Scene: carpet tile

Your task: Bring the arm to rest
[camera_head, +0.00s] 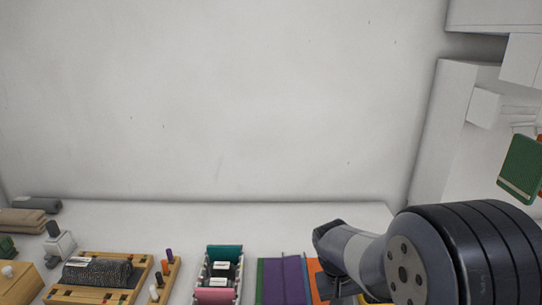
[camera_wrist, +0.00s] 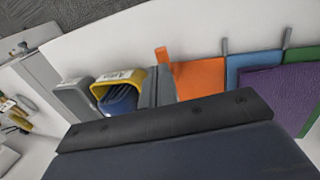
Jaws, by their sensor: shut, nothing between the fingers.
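My arm (camera_head: 410,255) reaches in from the lower right of the head view, over the right part of the white surface. Its rounded dark joint is near the camera, and its fingertips cannot be made out there. In the wrist view my gripper (camera_wrist: 165,125) is a broad dark shape filling the lower part. It is shut and nothing shows held in it.
In the wrist view a yellow bin (camera_wrist: 118,90), a grey bin (camera_wrist: 73,97), an orange sheet (camera_wrist: 200,80) and a purple cloth (camera_wrist: 283,93) lie beyond the gripper. In the head view wooden trays (camera_head: 95,283) stand at left. A white wall (camera_head: 220,100) rises behind.

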